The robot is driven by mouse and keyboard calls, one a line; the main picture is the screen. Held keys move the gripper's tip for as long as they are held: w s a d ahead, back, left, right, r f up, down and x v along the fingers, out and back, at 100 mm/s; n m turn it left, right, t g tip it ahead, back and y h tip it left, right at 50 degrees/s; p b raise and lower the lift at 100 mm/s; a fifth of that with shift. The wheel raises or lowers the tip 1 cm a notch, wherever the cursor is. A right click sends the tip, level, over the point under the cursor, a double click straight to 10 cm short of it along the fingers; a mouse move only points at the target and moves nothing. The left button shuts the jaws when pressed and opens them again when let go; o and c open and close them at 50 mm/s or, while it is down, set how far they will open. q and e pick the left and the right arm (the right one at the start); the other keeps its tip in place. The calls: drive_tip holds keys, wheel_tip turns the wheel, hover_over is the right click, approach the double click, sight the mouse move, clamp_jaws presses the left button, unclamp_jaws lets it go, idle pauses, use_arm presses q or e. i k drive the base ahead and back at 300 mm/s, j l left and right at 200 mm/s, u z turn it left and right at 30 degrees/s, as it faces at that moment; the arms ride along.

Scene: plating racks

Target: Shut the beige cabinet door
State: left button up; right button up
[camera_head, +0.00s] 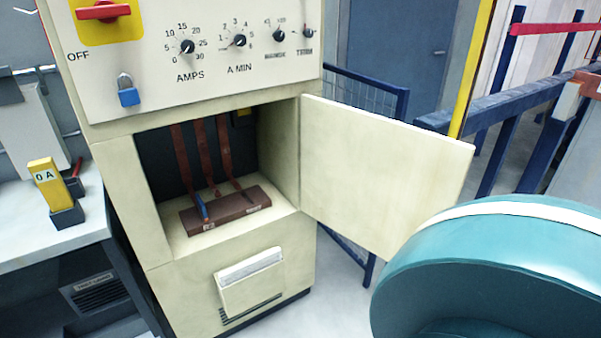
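The beige cabinet door (380,170) stands wide open, swung out to the right from its hinge side beside the opening. The beige cabinet (210,270) fills the middle of the view. Its open compartment shows red-brown bars (203,155) running down to a brown block (226,208), with a small blue part on it. A large teal rounded shape with a white band, which looks like part of my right arm, is at the lower right, close in front of the door's lower corner. Neither gripper's fingers show.
The control panel above has a red switch (103,11), dials and a blue padlock (128,95). A yellow meter (43,174) stands on the left counter (60,239). Blue railings (500,95) lie behind the door at right. Grey floor shows below the door.

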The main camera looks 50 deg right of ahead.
sight(373, 179)
drive_tip(key=k+l, duration=0.1)
drive_tip(key=l, duration=0.3)
drive_tip(key=k+l+u, duration=0.1)
drive_tip(key=l, duration=0.3)
drive_tip(key=k+l, duration=0.1)
drive_tip(key=l, duration=0.3)
drive_tip(key=k+l+u, duration=0.1)
drive_tip(key=l, duration=0.3)
drive_tip(key=k+l, duration=0.1)
drive_tip(key=l, duration=0.3)
drive_tip(key=k+l+u, duration=0.1)
drive_tip(key=l, duration=0.3)
drive_tip(key=k+l, duration=0.15)
drive_tip(key=l, duration=0.55)
drive_tip(key=k+l+u, duration=0.15)
drive_tip(key=l, duration=0.6)
drive_tip(key=l+u, duration=0.1)
drive_tip(key=l, duration=0.55)
drive_tip(key=i, duration=0.05)
